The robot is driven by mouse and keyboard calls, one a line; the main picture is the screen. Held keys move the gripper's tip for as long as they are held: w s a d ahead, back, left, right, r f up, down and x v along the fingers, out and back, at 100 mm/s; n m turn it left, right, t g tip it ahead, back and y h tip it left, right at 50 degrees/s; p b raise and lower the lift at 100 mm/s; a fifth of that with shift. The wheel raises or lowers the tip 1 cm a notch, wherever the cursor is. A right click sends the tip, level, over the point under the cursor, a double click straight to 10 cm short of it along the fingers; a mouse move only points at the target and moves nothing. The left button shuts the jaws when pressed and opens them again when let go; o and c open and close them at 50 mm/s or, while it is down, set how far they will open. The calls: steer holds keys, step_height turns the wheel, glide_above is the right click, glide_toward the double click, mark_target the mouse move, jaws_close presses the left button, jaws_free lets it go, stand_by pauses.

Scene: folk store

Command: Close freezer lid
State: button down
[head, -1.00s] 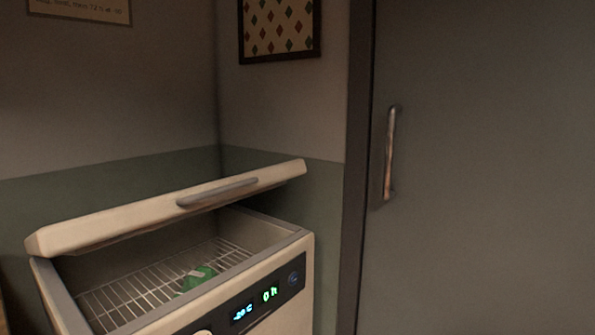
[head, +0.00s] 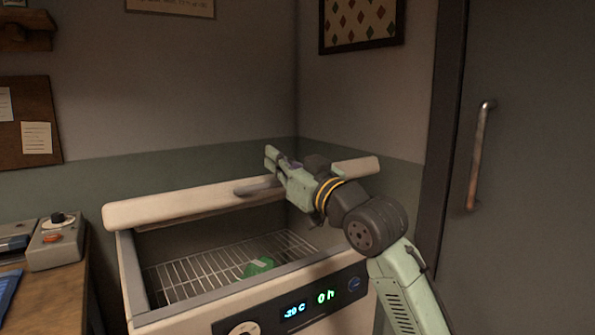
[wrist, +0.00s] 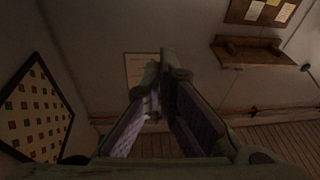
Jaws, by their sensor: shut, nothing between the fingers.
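The chest freezer (head: 135,275) stands in the corner, its cream lid (head: 165,206) partly raised above the open box. The lid's grey handle (head: 250,187) shows along its front edge, partly hidden by my gripper. Inside are a wire rack (head: 200,270) and a green item (head: 259,266). My gripper (head: 270,156) is at the lid's front edge, near the right end of the handle, with its fingertips pointing up and left. I cannot tell if it touches the lid. In the wrist view my gripper (wrist: 158,75) is shut and empty, and the lid is not in view.
A wooden table (head: 62,285) with a grey device (head: 58,243) stands left of the freezer. A door with a metal handle (head: 480,155) is at the right. A framed picture (head: 362,22) and a cork board (head: 25,125) hang on the walls.

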steer(key=w+d+f+m+h, duration=0.1)
steer(key=d+f+m+h, duration=0.1)
steer(key=d, duration=0.6)
steer(key=p+x, duration=0.1)
steer(key=x, duration=0.2)
steer(key=f+p+x, duration=0.1)
steer(key=x, duration=0.1)
steer(key=p+x, duration=0.1)
steer(key=x, duration=0.2)
steer(key=shift+w+a+f, duration=0.1)
steer(key=shift+w+f, duration=0.15)
steer(key=shift+w, duration=0.2)
steer(key=shift+s+f, duration=0.3)
steer(key=shift+f, duration=0.3)
steer(key=shift+f, duration=0.15)
